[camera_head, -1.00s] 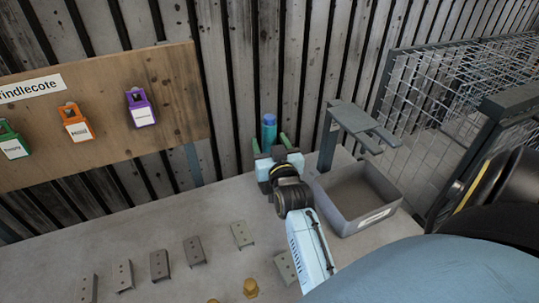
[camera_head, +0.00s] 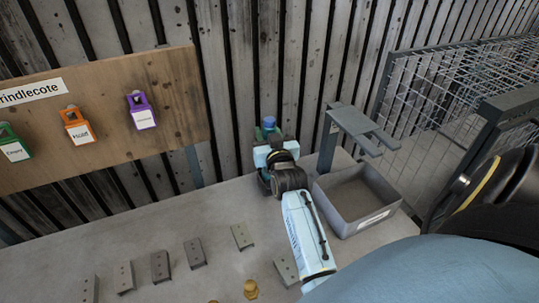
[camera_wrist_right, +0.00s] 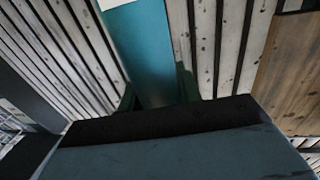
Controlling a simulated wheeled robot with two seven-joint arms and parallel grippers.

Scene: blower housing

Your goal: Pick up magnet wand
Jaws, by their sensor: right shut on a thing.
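The magnet wand, a teal cylinder with a blue top (camera_head: 269,122), stands upright at the back of the bench near the slatted wall. My right gripper (camera_head: 268,133) reaches it from the front, its green fingers on either side, shut on it. In the right wrist view the teal wand (camera_wrist_right: 145,50) runs down between the green fingers, and its lower end is hidden behind the gripper body. My left gripper is not in view.
A grey bin (camera_head: 350,212) sits close to the right of my right gripper, with a grey metal stand (camera_head: 340,122) behind it. Several brackets (camera_head: 195,252) and brass fittings (camera_head: 250,289) lie at the front. A wooden board (camera_head: 100,125) with coloured padlock-like tags is at the left.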

